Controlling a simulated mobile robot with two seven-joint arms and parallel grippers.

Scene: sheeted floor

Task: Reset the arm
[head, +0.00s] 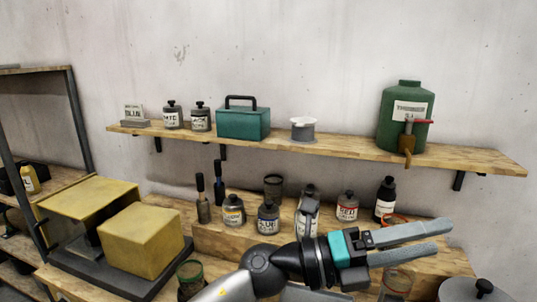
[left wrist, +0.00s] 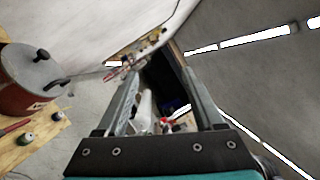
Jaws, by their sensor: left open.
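My left gripper (head: 442,237) reaches in from the bottom of the head view and points right, over the workbench. Its two grey fingers are apart with nothing between them. In the left wrist view the same gripper (left wrist: 162,82) shows both fingers spread, with only distant background between them. It is in front of the bottles on the bench riser and hides part of the bench. My right gripper is in neither view.
A wall shelf (head: 350,150) holds a teal toolbox (head: 243,122) and a green dispenser (head: 402,110). Labelled bottles, including a black one (head: 385,200), stand on the bench behind my gripper. A yellow block (head: 142,240) is at left. A metal lid (head: 480,290) is at lower right.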

